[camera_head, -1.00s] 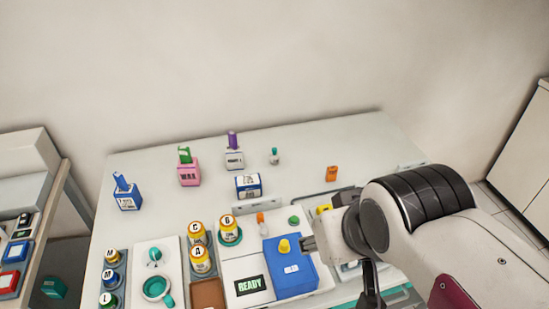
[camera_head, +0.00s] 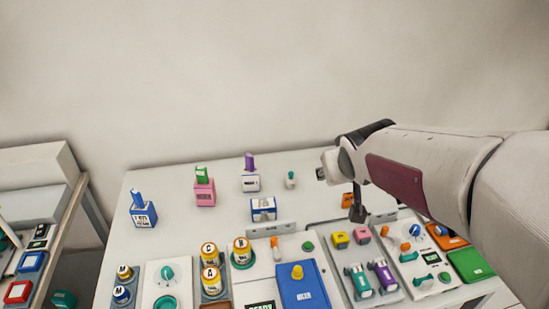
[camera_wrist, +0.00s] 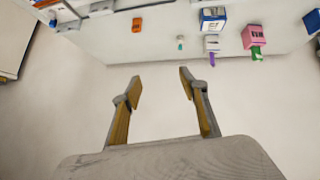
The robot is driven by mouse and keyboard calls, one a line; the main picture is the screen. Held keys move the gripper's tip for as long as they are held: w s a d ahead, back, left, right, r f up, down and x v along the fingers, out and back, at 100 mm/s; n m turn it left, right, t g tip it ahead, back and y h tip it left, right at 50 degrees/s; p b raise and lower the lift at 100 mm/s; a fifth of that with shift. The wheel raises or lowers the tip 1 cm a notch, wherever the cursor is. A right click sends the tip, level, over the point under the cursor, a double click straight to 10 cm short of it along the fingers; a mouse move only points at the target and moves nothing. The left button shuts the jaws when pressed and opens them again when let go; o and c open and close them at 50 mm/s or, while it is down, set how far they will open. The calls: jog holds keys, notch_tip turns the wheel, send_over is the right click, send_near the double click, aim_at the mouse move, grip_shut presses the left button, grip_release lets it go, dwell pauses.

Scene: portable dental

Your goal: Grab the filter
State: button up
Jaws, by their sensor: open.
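No label that I can read marks the filter, so I cannot tell which item it is. My gripper (camera_head: 357,208) is raised over the right part of the table in the head view. The wrist view shows its two fingers (camera_wrist: 160,84) apart, with nothing between them. An orange block (camera_head: 347,200) is partly hidden behind my gripper; it also shows in the wrist view (camera_wrist: 137,24). A small teal-capped bottle (camera_head: 290,180) stands to its left. A blue-and-white box (camera_head: 263,209) lies nearer the middle.
A pink box with a green top (camera_head: 204,192), a white box with a purple top (camera_head: 250,180) and a blue bottle (camera_head: 142,212) stand at the back left. Yellow-capped jars (camera_head: 210,280), a blue case (camera_head: 303,287) and trays of small tools (camera_head: 375,292) crowd the front.

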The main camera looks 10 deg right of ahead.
jog(key=w+d+f+n+t+y, duration=0.15)
jog(key=w+f, duration=0.35)
jog(key=w, duration=0.5)
jog(key=w+d+f+n+t+y, duration=0.1)
jog(key=w+d+f, duration=0.1)
jog(key=w+f, duration=0.6)
jog(key=w+f+y, duration=0.2)
jog(key=w+f, duration=0.3)
jog(key=w, duration=0.1)
jog(key=n+t+y, duration=0.1)
jog(key=y, duration=0.1)
send_near(294, 181)
jog(key=shift+w+a, duration=0.2)
jog(key=shift+w, duration=0.95)
jog(key=shift+a+f+n+y, duration=0.15)
jog(key=shift+f+n+y, duration=0.15)
jog(key=shift+f, duration=0.35)
jog(key=shift+x, duration=0.8)
